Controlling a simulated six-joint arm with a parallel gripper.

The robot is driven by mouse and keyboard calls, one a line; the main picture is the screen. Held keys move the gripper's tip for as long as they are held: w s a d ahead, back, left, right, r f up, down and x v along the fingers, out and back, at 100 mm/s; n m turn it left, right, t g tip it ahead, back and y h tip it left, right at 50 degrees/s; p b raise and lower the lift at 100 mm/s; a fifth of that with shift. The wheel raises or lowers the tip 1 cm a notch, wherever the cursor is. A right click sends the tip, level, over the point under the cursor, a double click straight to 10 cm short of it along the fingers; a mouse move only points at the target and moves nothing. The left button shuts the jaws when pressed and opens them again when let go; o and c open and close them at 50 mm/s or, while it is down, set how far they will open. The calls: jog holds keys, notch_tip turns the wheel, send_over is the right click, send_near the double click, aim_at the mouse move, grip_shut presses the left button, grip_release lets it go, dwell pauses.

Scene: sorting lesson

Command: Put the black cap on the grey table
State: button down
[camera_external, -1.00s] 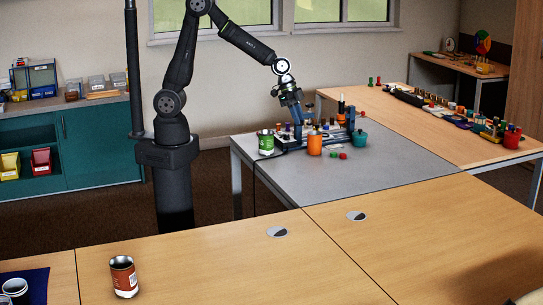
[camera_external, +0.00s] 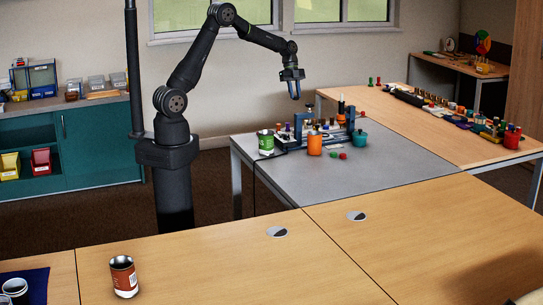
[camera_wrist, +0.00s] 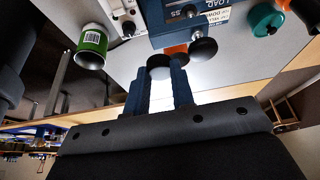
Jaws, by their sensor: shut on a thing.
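My gripper (camera_external: 294,95) hangs pointing down above the back part of the grey table (camera_external: 390,165). In the wrist view its two blue fingers (camera_wrist: 161,80) are shut on a dark round piece, which looks like the black cap (camera_wrist: 159,62). The cap is too small to make out in the external view. The grey table lies below and also shows in the wrist view (camera_wrist: 112,62).
On the grey table are a green-labelled can (camera_external: 266,143), an orange container (camera_external: 315,144), a teal pot (camera_external: 360,138), small red and green pieces, and a blue-framed device (camera_wrist: 185,14) with a dark knob (camera_wrist: 203,50). The table's front right area is clear.

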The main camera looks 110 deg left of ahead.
jog(key=s+a, duration=0.4)
jog(key=shift+m, duration=0.4)
notch_tip(320, 180, down, 21)
jog(key=shift+w+d+r, duration=0.1)
jog(key=shift+w+d, duration=0.05)
jog(key=c, duration=1.2)
grip_release()
jog(key=shift+c, duration=0.2)
jog(key=v, duration=1.2)
jog(key=shift+w, duration=0.2)
